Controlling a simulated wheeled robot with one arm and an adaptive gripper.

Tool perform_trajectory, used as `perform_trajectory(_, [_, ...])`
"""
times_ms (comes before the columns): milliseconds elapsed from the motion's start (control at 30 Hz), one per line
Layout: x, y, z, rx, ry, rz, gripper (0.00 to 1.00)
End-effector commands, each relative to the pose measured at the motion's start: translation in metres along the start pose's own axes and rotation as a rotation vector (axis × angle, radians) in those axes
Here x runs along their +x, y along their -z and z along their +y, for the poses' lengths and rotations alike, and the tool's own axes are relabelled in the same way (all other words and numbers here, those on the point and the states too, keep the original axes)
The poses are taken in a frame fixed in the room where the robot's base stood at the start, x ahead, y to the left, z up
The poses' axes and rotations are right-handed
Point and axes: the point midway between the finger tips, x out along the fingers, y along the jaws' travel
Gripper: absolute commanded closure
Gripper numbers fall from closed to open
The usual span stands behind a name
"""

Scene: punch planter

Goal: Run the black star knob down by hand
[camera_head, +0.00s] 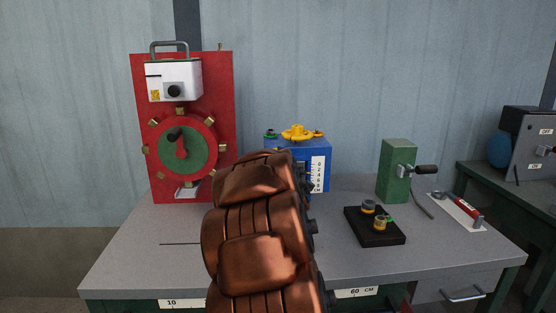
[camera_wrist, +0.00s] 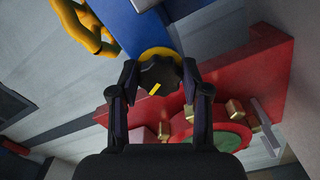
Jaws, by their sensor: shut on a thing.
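The black star knob (camera_wrist: 160,72) shows in the wrist view, with a yellow mark on its face and a yellow ring behind it. It is mounted on a blue body. My gripper (camera_wrist: 159,78) is shut on the knob, one finger at each side of it. In the head view the blue box (camera_head: 318,170) stands on the bench with a white scale on its front. My brown arm covers the box's left part, and the black knob is hidden there.
A yellow handwheel (camera_head: 297,132) tops the blue box; it also shows in the wrist view (camera_wrist: 88,28). A red panel (camera_head: 222,90) with a green dial stands left. A green block with a crank (camera_head: 395,170) and a black tray (camera_head: 375,238) stand right.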

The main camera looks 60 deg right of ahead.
Motion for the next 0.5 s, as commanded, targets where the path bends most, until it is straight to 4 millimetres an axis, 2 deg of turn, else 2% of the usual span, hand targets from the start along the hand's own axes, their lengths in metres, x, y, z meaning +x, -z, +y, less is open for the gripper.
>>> perform_trajectory(500, [0.0, -0.0002, -0.0038, 0.482, 0.002, -0.001, 0.88])
